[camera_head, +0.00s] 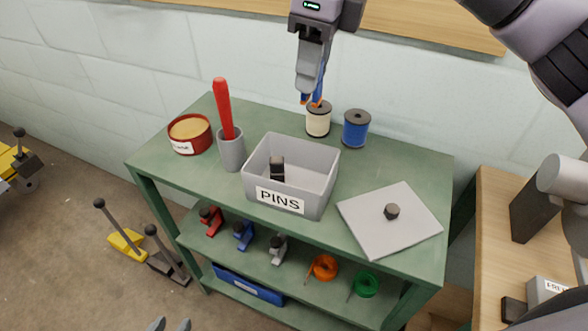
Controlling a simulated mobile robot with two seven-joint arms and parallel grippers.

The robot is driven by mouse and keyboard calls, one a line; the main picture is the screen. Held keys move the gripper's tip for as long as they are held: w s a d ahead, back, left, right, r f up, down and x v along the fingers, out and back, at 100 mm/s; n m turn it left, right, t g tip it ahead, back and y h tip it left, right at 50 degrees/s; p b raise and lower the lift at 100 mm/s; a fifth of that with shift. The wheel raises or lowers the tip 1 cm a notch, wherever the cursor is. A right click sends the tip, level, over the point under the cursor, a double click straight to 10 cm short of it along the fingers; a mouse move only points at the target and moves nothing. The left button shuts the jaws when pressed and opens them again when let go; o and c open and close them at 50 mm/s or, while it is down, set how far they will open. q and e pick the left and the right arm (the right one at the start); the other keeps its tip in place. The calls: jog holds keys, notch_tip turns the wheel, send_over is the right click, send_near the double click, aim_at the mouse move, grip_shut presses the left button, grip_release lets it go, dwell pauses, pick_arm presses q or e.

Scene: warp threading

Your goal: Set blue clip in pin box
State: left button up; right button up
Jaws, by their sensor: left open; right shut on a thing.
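The pin box (322,172) is a grey open bin marked PINS on the green tabletop; a black piece (277,169) is in it. My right gripper (313,98) comes down from the top, above the white spool (318,119). It is shut on a narrow blue thing with orange at its lower end, mostly hidden by the fingers; I cannot tell if it is a clip. A blue clip-like piece (243,236) sits on the lower shelf between a red one (211,221) and a grey one (278,249). My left gripper (170,325) barely shows at the bottom edge, its tips apart and empty.
On the tabletop are a red round tin (190,134), a grey cup (231,153) with a red stick, a blue spool (356,129) and a grey plate (370,214) with a black knob. Orange (324,267) and green (365,285) rolls lie on the shelf.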

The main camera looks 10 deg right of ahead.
notch_tip(320, 180, down, 20)
jog(key=shift+r+b, duration=0.1)
jog(key=shift+b, duration=0.3)
jog(key=shift+f, duration=0.25)
jog(key=o, duration=1)
jog(key=shift+r, duration=0.1)
notch_tip(320, 180, up, 12)
jog(key=d, duration=0.1)
jog(key=shift+s, duration=0.4)
jog(key=shift+d, duration=0.1)
